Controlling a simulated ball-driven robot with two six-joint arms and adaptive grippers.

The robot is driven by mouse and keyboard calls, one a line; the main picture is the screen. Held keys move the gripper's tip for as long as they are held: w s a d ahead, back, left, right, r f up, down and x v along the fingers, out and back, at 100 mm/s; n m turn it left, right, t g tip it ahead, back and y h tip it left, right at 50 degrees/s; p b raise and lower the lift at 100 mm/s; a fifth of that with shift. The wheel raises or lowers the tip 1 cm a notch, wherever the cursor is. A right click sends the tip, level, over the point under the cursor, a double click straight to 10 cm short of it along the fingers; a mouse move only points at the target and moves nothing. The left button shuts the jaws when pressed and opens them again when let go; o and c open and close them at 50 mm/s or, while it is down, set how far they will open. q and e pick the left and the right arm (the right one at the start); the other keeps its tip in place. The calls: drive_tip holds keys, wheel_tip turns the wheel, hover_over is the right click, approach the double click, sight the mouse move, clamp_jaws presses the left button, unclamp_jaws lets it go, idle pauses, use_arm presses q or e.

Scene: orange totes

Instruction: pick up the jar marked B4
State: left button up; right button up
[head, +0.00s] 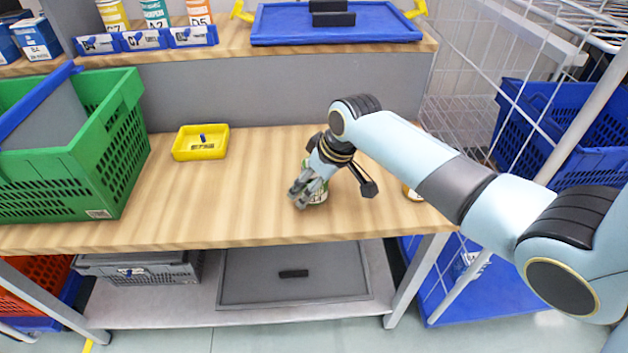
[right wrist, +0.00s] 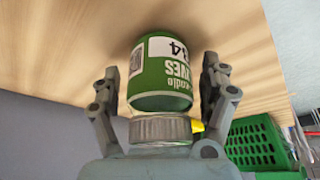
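A green jar (right wrist: 160,88) with a white label and a grey metal lid (right wrist: 160,130) is in the right wrist view. Its upside-down mark looks like B4, with the first character partly unclear. In the head view the jar (head: 318,196) stands on the wooden table, mostly hidden by my right gripper (head: 306,192). The right gripper (right wrist: 160,100) is open, one finger on each side of the jar. A small gap shows between each finger and the jar. The lid is close to the palm. My left gripper is not in view.
A yellow tray (head: 201,151) and a green crate (head: 117,151) are on the table's left. Another yellowish item (head: 411,193) is partly hidden behind my right arm. A wire rack (head: 470,100) bounds the right. The table's middle left is clear.

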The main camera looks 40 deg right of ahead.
drive_tip(key=c, duration=1.4)
